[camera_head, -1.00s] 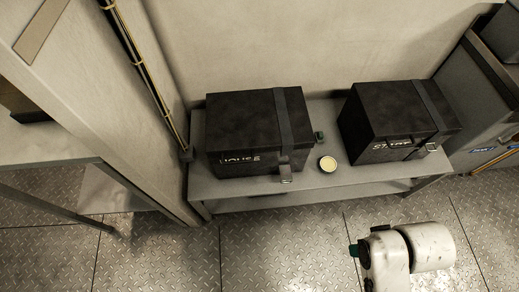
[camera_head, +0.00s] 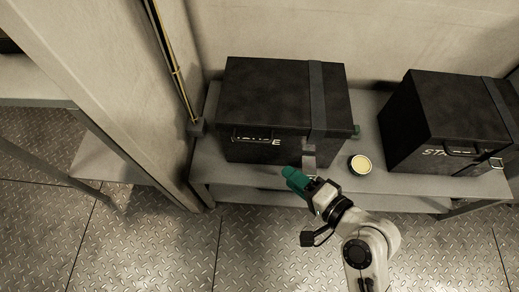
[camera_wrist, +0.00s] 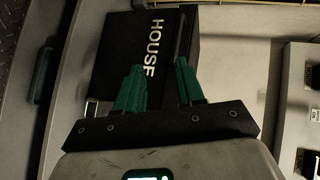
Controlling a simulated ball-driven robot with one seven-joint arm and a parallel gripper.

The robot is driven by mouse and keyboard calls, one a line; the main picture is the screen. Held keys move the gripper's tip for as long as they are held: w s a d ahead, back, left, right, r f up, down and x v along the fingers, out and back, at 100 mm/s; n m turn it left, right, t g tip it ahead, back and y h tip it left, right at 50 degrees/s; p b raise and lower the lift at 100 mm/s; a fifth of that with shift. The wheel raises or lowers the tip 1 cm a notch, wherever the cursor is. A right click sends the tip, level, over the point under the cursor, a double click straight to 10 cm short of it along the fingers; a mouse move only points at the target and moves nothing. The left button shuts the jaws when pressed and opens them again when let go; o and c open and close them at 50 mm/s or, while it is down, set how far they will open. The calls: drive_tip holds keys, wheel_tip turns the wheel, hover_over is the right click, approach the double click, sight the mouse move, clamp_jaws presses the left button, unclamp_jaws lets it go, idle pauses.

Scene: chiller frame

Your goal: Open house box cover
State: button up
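The house box (camera_head: 270,110) is a black box with white "HOUSE" lettering and a handle on its front. Its cover looks closed. A dark strap (camera_head: 317,90) crosses the cover and runs down the front to a metal latch (camera_head: 309,155). My gripper (camera_head: 292,176) has green fingers and is in front of the box's lower front edge, just below the latch. In the wrist view my gripper (camera_wrist: 160,66) has its two fingers apart with nothing seen held. The box (camera_wrist: 150,25) appears ahead of them there, its lettering turned sideways.
A second black box (camera_head: 450,110), lettering partly readable, stands to the right on the same grey shelf (camera_head: 235,185). A round pale-topped tin (camera_head: 360,165) sits between the boxes. A wall panel with yellow-striped piping (camera_head: 170,60) stands left. The patterned metal floor in front is open.

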drive_tip(key=w+a+f+m+t+y+b, duration=0.1)
drive_tip(key=w+a+m+b, duration=0.1)
drive_tip(key=w+a, duration=0.7)
drive_tip(key=shift+w+a+f+m+t, duration=0.15)
drive_tip(key=shift+w+f+m+t, duration=0.25)
drive_tip(key=shift+w+m, duration=0.15)
clamp_jaws()
idle(0.4)
